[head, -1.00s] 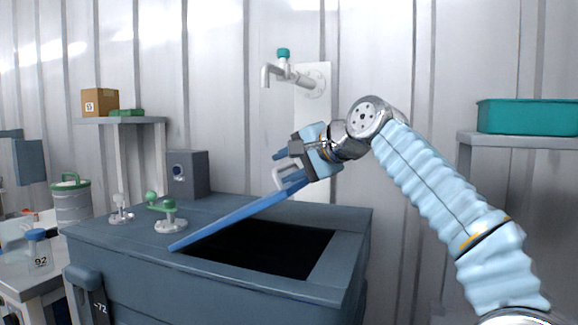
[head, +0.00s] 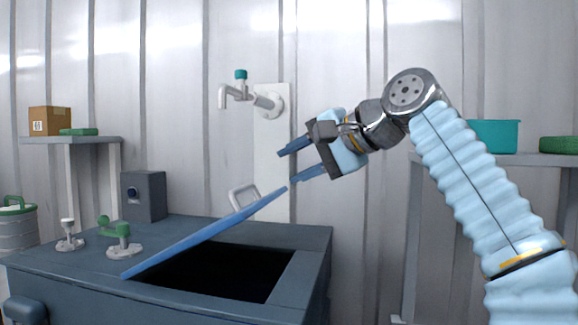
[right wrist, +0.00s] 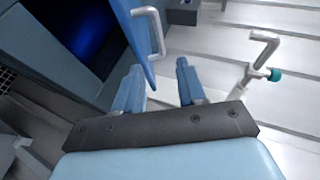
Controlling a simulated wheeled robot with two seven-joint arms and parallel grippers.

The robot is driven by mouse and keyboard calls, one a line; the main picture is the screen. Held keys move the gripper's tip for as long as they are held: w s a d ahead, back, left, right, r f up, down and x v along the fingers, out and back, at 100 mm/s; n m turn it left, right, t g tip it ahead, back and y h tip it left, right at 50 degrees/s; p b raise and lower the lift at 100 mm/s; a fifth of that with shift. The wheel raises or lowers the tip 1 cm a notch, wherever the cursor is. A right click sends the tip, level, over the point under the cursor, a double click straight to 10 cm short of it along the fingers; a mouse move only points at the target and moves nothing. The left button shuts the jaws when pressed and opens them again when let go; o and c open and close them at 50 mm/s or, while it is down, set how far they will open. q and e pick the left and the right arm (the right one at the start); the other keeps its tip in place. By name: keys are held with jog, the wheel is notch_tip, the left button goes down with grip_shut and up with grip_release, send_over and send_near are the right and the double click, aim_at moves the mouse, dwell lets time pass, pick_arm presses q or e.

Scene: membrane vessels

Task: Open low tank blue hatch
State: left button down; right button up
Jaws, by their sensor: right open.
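The blue hatch (head: 205,236) stands tilted up over the dark opening (head: 225,270) of the low tank (head: 312,245), hinged on its left side. Its white handle (head: 243,196) is on the upper face near the raised edge. My right gripper (head: 287,166) is open and empty, up and to the right of the handle, apart from it. In the right wrist view, the hatch (right wrist: 130,30) and its handle (right wrist: 157,30) lie beyond and left of the open fingers (right wrist: 158,82). My left gripper is not in view.
A wall tap (head: 250,97) with a teal knob is behind the tank. Green-handled and white valves (head: 122,240) and a grey box (head: 144,196) stand on the tank top's left. A shelf with a teal bin (head: 492,136) is at right.

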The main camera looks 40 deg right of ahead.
jog(key=shift+c, duration=0.4)
